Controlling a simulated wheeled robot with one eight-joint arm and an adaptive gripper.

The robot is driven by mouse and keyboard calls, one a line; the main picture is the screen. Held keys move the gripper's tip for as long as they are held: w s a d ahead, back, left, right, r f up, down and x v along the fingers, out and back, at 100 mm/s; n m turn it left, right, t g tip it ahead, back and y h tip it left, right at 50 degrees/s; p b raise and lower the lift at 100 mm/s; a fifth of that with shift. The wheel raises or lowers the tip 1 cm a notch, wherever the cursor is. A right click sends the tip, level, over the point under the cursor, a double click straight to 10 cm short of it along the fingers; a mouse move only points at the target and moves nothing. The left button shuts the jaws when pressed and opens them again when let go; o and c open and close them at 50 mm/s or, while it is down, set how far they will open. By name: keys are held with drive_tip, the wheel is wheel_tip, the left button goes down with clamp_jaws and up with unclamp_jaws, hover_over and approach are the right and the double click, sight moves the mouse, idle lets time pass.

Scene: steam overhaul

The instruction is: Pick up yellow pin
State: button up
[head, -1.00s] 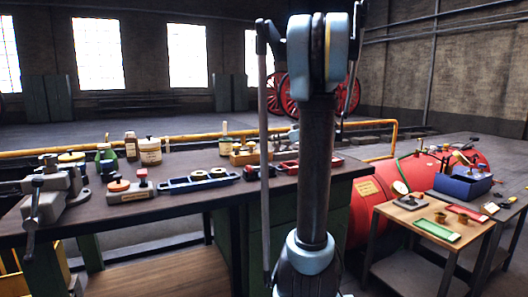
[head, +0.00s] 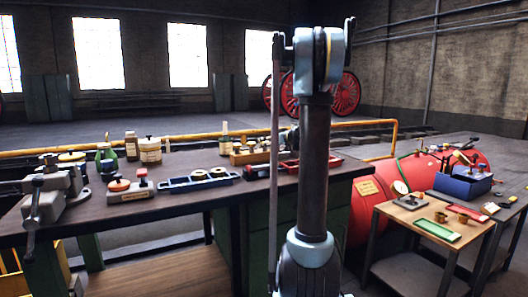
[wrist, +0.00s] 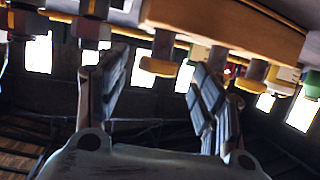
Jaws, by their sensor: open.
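My gripper (wrist: 158,82) is open and empty in the wrist view, which is turned upside down. Its two dark padded fingers stand wide apart. Beyond them is a wooden block (wrist: 225,25) with short yellowish, round-ended pieces. One yellowish piece (wrist: 158,67) shows between the fingers, and another with a yellow end (wrist: 250,85) is past the right finger. I cannot tell for sure which is the yellow pin. In the head view a wooden rack (head: 250,157) with small pieces stands on the workbench beside my arm. My gripper is not distinguishable there.
The dark workbench (head: 190,203) holds a vise (head: 52,190), jars (head: 150,150), a blue tray (head: 200,182) and a red tray (head: 290,166). A yellow rail (head: 362,124) runs behind.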

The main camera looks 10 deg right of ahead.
drive_tip(key=shift+x, duration=1.95)
drive_tip(key=shift+d, duration=0.1)
clamp_jaws()
drive_tip(key=shift+r, duration=0.1)
